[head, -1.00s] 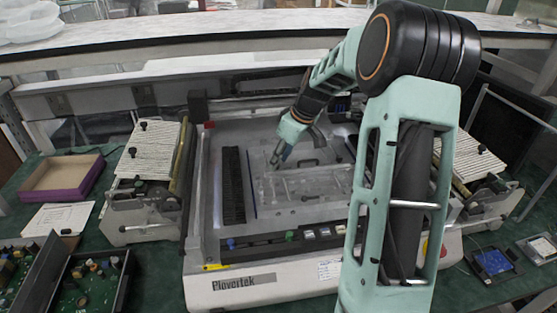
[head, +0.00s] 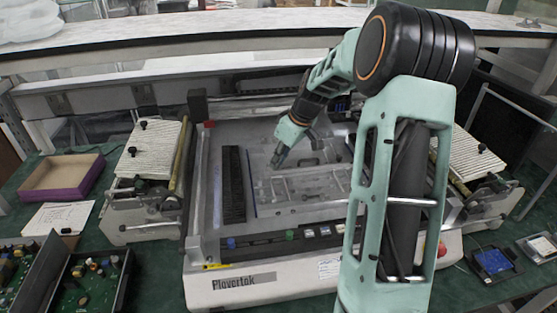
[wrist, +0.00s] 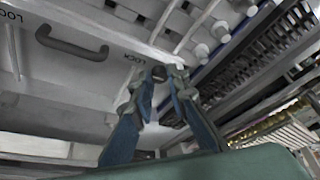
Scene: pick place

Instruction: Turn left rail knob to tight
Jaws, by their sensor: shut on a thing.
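My gripper (head: 278,160) points down over the clear-topped plate inside the machine, left of the plate's middle. In the wrist view my gripper (wrist: 160,76) has its two blue fingers closed in at the tips around a small thing, which I take to be the left rail knob. The fingertips mostly hide it, so its turn position cannot be read. The plate (wrist: 90,75) shows with the printed word LOCK and a dark handle (wrist: 70,44) to the left of the fingers.
The white machine (head: 245,288) stands on a green bench. A row of pale rollers or knobs (wrist: 220,30) lies to the right of the fingers. A purple-edged box (head: 62,190) and circuit boards (head: 90,290) lie at the left, apart from the machine.

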